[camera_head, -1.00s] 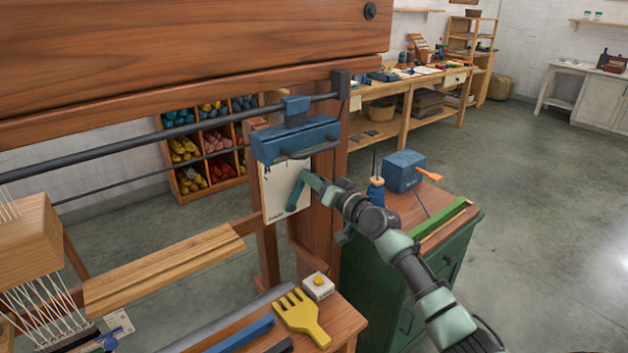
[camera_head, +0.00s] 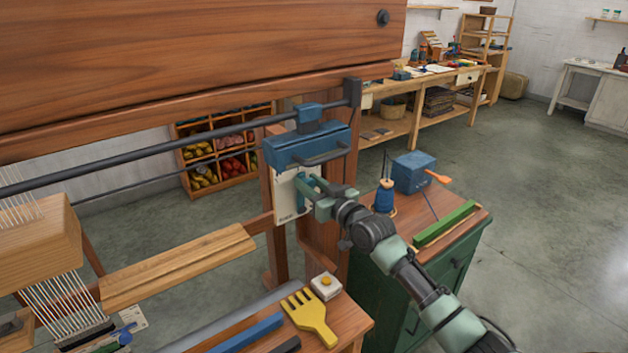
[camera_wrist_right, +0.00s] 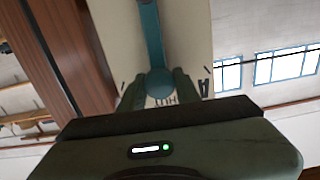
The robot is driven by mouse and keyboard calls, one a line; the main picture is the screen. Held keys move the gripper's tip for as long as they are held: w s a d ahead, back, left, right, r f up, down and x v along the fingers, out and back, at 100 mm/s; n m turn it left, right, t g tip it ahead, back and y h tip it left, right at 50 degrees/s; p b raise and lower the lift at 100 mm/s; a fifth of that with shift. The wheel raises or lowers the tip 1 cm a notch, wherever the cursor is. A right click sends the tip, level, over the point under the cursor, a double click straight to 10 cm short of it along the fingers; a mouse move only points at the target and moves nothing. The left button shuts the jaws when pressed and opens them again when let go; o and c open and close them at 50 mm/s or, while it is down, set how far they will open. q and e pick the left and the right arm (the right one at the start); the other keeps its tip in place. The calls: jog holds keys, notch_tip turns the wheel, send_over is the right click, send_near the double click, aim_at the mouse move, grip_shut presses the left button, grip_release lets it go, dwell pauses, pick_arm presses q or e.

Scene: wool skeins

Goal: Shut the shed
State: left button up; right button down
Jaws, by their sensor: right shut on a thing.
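A pale plate (camera_head: 287,207) with dark lettering hangs on the loom's right post, under a blue box-like unit (camera_head: 310,149). My right gripper (camera_head: 304,190) is in front of the plate. In the right wrist view, a blue lever (camera_wrist_right: 149,35) with a round knob (camera_wrist_right: 158,82) runs down over the plate (camera_wrist_right: 185,30). The right gripper's fingers (camera_wrist_right: 159,88) are shut around the knob, and some lettering shows beside them. White warp threads (camera_head: 62,298) hang below a wooden block (camera_head: 35,250) at the left. My left gripper is not seen.
A yellow comb (camera_head: 309,317), a small white box (camera_head: 325,286) and a blue bar (camera_head: 247,333) lie on the bench in front. A green cabinet (camera_head: 432,285) with a blue box (camera_head: 414,171) stands to the right. Open floor lies beyond it.

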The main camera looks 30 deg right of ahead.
jog(key=shift+a+f+n, duration=0.1)
jog(key=shift+a+n, duration=0.15)
jog(key=shift+n, duration=0.05)
jog(key=c, duration=1)
grip_release()
jog(key=shift+c, duration=0.2)
jog(key=s+b, duration=0.1)
jog(key=s, duration=0.6)
jog(key=shift+s+d, duration=0.35)
jog(key=shift+s, duration=0.05)
